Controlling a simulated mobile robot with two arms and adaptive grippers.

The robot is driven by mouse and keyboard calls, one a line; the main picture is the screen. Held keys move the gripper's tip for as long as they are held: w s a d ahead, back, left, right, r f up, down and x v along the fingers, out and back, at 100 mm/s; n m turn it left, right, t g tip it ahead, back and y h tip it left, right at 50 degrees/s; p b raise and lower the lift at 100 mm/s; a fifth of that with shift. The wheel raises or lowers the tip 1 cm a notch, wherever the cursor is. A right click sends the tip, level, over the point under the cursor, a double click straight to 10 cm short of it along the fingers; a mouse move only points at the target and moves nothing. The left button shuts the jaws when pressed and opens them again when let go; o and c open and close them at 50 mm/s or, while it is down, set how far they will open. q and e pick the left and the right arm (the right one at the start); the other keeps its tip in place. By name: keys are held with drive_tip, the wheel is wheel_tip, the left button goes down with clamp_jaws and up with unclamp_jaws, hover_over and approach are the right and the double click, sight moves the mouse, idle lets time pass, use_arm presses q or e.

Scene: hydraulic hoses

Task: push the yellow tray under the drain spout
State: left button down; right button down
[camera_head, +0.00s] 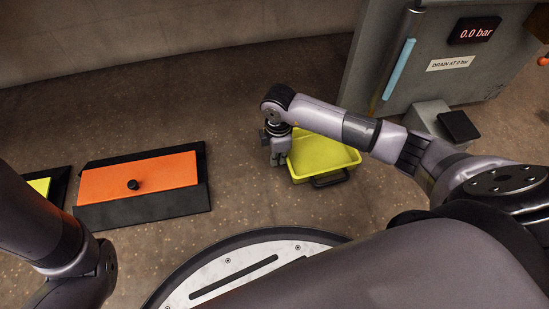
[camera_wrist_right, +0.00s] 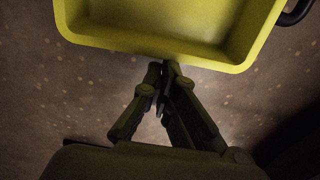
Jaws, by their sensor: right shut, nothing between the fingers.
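The yellow tray (camera_head: 325,156) lies on the floor right of my right gripper, with a black handle (camera_head: 330,178) on its near side. It looks empty. My right gripper (camera_head: 279,160) points down beside the tray's left side, and its fingers are shut with nothing between them. In the right wrist view, the tray (camera_wrist_right: 160,47) fills the top and the shut fingertips (camera_wrist_right: 165,72) are at its rim; I cannot tell whether they touch it. I cannot make out the drain spout; my right arm covers part of the area before the cabinet. My left gripper is out of view.
A grey cabinet (camera_head: 420,75) with a "0.0 bar" display (camera_head: 474,31) and a "DRAIN AT 0 bar" label (camera_head: 450,64) stands behind right. A grey block with a black top (camera_head: 458,126) is at its foot. An orange panel (camera_head: 140,178) on a black base lies left.

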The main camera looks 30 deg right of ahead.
drive_tip(key=shift+d+r, duration=0.1)
drive_tip(key=shift+d, duration=0.15)
drive_tip(key=d+p, duration=0.2)
drive_tip(key=s+d+p, duration=0.1)
drive_tip(key=d, duration=0.1)
drive_tip(key=d+p, duration=0.2)
drive_tip(key=d, duration=0.1)
drive_tip(key=shift+s+r+p, duration=0.3)
drive_tip(key=p, duration=0.3)
hover_over(327, 155)
drive_tip(key=shift+a+f, duration=0.25)
drive_tip(key=shift+a, duration=0.05)
drive_tip(key=shift+d+f, duration=0.1)
drive_tip(key=shift+d, duration=0.3)
drive_tip(key=shift+a, duration=0.15)
